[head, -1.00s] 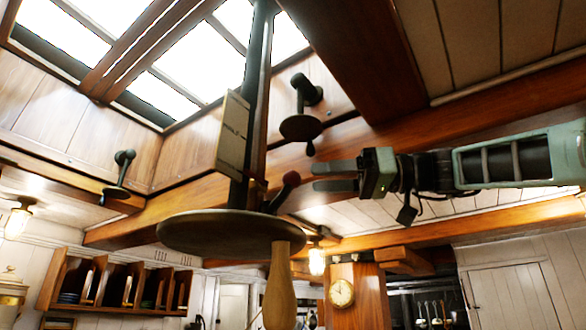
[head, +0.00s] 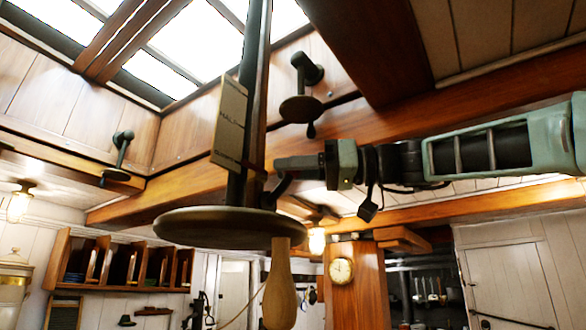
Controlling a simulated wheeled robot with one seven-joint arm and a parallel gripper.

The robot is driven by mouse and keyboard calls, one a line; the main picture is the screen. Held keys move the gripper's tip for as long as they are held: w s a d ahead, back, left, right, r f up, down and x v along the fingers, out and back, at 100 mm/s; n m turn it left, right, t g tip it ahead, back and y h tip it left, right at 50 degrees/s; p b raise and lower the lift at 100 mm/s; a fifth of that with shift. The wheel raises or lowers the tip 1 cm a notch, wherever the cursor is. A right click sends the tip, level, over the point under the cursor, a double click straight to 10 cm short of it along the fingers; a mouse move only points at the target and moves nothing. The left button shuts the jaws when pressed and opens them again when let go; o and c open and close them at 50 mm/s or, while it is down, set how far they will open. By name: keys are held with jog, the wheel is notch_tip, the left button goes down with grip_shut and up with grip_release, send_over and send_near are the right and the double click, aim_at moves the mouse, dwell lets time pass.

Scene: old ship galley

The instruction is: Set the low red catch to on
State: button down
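The low catch (head: 275,193) is a short dark lever rising to the right just above the large round disc (head: 190,228), beside the dark upright post. Its dark red knob, seen earlier, is now hidden behind my gripper's fingers. My gripper (head: 286,168) reaches in from the right with its fingertips at the top of this lever. I cannot tell whether they touch or grip the knob. The fingers overlap in this view, so their gap does not show. A pale label plate (head: 230,123) with small, mostly unreadable lettering is on the post above.
A wooden handle (head: 279,283) hangs from the disc's right side. Dark crank handles (head: 302,88) and (head: 121,150) sit on the skylight frame. A wooden beam (head: 460,122) runs close above my arm. A clock (head: 341,270) and lamp (head: 317,240) are farther back.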

jog(key=w+d+f+m+t+y+b, duration=0.2)
jog(key=f+m+t+b, duration=0.4)
jog(key=m+b, duration=1)
jog(key=w+t+b, duration=0.1)
jog(key=b, duration=0.4)
jog(key=shift+w+d+f+m+t+y+b, duration=0.2)
jog(key=shift+d+m+t+y+b, duration=0.1)
jog(key=shift+m+b, duration=0.1)
jog(key=c, duration=1)
grip_release()
jog(key=shift+c, duration=0.2)
jog(key=shift+r, duration=0.1)
jog(key=b+v, duration=1.1)
jog(key=v, duration=0.6)
jog(key=shift+s+d+f, duration=0.15)
jog(key=shift+f, duration=0.1)
